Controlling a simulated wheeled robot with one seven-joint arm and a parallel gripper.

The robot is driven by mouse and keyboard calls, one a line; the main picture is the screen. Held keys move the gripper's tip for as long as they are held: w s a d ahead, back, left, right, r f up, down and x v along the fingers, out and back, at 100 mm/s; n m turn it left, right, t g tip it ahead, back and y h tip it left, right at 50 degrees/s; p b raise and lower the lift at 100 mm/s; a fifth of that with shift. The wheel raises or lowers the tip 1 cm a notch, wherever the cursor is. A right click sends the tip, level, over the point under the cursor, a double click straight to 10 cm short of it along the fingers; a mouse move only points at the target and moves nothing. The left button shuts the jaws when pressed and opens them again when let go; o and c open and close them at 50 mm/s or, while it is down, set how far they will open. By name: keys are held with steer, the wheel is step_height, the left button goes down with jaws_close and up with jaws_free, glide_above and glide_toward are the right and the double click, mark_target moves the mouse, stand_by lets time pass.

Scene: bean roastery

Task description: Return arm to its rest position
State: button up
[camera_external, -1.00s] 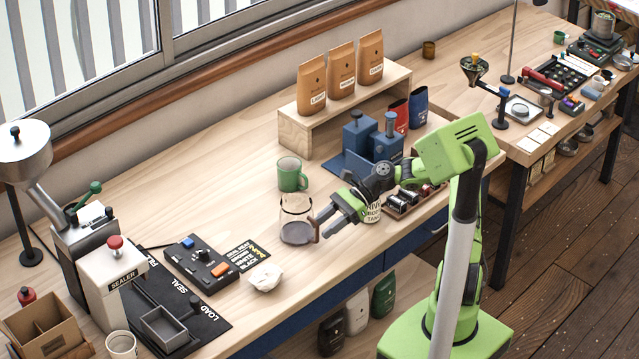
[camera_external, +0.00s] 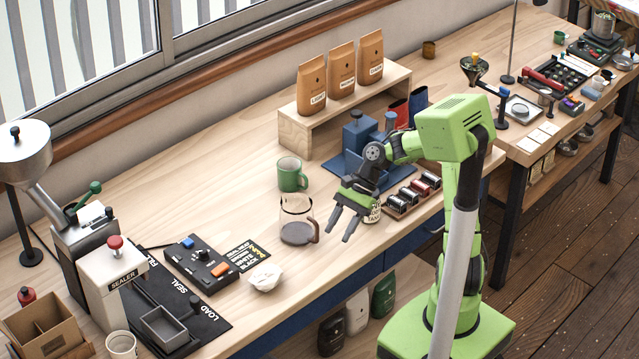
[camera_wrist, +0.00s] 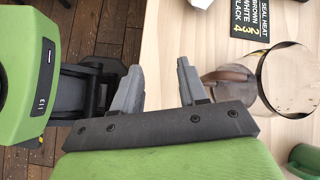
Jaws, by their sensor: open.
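My gripper (camera_external: 340,226) is open and empty above the front edge of the workbench, to the right of the glass carafe (camera_external: 297,232). The carafe stands upright on the bench with a brown handle and dark contents low down. The gripper's fingers are apart from it. In the wrist view the two grey fingers (camera_wrist: 160,85) are spread with nothing between them, and the carafe (camera_wrist: 288,82) lies to their right. My green arm is bent, and its base stands on the floor in front of the bench.
A green mug (camera_external: 291,176) stands behind the carafe. The floor (camera_external: 560,260) at right is clear.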

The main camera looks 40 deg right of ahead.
steer(key=s+d+r+n+t+h+p, duration=0.1)
steer(key=s+r+n+t+h, duration=0.2)
steer(key=s+r+n, duration=0.4)
steer(key=s+d+r+n+t+h+p, duration=0.1)
steer(key=s+r+n+h, duration=0.4)
steer(key=s, duration=0.8)
step_height(320, 180, up, 3)
steer(key=d+n+t, duration=0.1)
steer(key=n+t, duration=0.1)
steer(key=shift+d+n+h+p, duration=0.3)
steer(key=shift+p, duration=0.1)
